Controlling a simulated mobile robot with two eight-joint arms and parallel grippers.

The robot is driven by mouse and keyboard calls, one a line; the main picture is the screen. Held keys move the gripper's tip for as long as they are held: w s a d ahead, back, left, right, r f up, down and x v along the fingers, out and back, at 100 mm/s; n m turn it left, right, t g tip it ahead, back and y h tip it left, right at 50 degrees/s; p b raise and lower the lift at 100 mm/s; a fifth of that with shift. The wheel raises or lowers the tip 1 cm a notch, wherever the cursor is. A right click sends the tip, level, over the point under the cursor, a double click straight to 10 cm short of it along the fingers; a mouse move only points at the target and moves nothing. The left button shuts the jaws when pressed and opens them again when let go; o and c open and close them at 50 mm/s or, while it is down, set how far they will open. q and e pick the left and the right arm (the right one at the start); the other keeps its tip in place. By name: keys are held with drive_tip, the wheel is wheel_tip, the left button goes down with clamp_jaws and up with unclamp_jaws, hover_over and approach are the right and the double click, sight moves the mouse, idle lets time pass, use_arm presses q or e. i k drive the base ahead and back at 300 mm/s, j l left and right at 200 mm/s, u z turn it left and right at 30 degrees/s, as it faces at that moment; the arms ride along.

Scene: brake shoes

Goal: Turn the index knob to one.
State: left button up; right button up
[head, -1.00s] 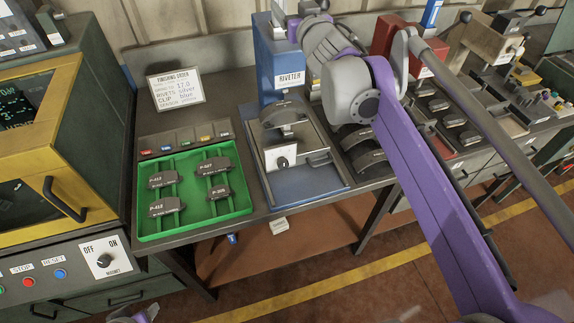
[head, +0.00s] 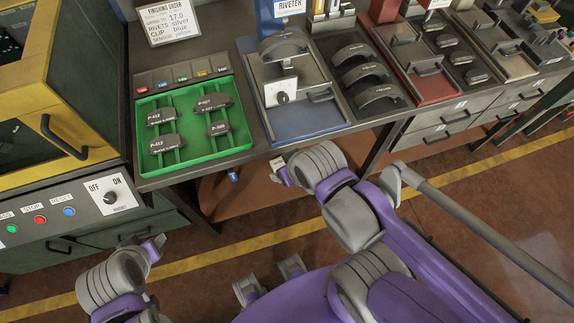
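The index knob (head: 283,98) is a small dark round knob on a white plate at the front of the blue riveter fixture (head: 318,120). The marks on the plate are too small to read, so its setting cannot be told. Nothing covers it. My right gripper (head: 281,174) is below the fixture in the picture, in front of the bench edge and apart from the knob. My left gripper (head: 153,246) is at the lower left, in front of the cabinet and far from the knob. Neither gripper's finger opening can be made out, and nothing shows held in either.
A green tray (head: 207,152) with several brake shoes stands left of the riveter. Curved shoes lie on a dark rack (head: 345,42) to its right. A magnet OFF/ON knob (head: 110,197) is on the left cabinet.

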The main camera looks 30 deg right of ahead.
sight(282, 98)
drive_tip(key=z, duration=1.25)
